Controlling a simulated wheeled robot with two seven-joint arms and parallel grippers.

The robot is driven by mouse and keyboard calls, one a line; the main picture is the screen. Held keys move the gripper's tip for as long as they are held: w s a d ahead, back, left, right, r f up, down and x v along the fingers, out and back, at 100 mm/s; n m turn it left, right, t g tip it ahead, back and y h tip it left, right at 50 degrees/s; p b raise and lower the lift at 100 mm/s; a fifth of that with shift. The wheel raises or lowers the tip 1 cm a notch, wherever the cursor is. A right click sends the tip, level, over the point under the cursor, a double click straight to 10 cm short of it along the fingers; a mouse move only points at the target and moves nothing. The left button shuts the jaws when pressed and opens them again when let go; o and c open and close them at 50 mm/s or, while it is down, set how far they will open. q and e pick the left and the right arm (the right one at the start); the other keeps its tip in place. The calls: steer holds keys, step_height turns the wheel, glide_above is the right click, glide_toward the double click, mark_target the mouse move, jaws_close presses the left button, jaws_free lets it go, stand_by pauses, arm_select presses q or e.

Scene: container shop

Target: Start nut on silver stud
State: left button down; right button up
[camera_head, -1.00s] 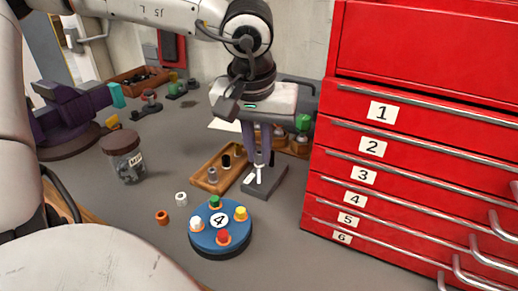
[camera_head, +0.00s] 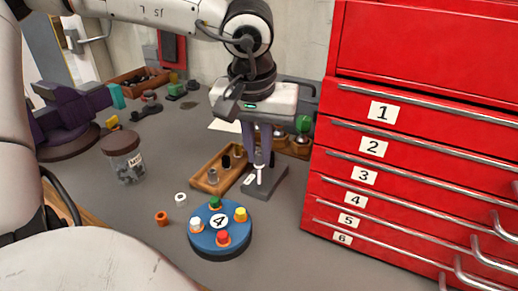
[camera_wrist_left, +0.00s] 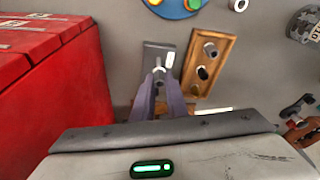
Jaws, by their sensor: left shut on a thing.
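My left gripper (camera_head: 259,157) is shut on a small grey nut (camera_head: 259,160), pointing down over a dark grey block (camera_head: 275,181) beside the red cabinet. The silver stud (camera_head: 260,175) stands upright on the block, directly below the fingertips. I cannot tell whether the nut touches or surrounds the stud top. My right gripper is not in view.
A wooden tray (camera_head: 203,187) with several cylindrical parts lies close left of the block. A blue disc (camera_head: 209,240) with coloured pegs stands in front. A white ring (camera_head: 180,198), an orange ring (camera_head: 161,217) and a jar (camera_head: 127,165) are left. The red cabinet (camera_head: 400,140) bounds the right.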

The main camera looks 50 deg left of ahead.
arm_select(q)
steer(key=shift+s+d+b+x, duration=0.1)
steer(key=shift+s+b+x, duration=0.05)
steer(key=shift+b+x, duration=0.6)
steer(key=shift+s+d+b+x, duration=0.1)
steer(key=shift+s+b+x, duration=0.05)
steer(key=shift+b+x, duration=0.55)
steer(key=shift+s+d+b+x, duration=0.1)
steer(key=shift+s+b+x, duration=0.05)
steer(key=shift+b+x, duration=0.55)
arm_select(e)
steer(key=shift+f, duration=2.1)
arm_select(q)
steer(key=shift+f, duration=0.15)
steer(key=shift+m, duration=0.5)
steer(key=shift+m+h, duration=0.3)
steer(key=shift+m, duration=0.7)
steer(key=m+h, duration=0.1)
steer(key=m, duration=0.5)
steer(key=shift+a, duration=0.1)
steer(key=c, duration=1.7)
jaws_free()
steer(key=shift+o, duration=0.2)
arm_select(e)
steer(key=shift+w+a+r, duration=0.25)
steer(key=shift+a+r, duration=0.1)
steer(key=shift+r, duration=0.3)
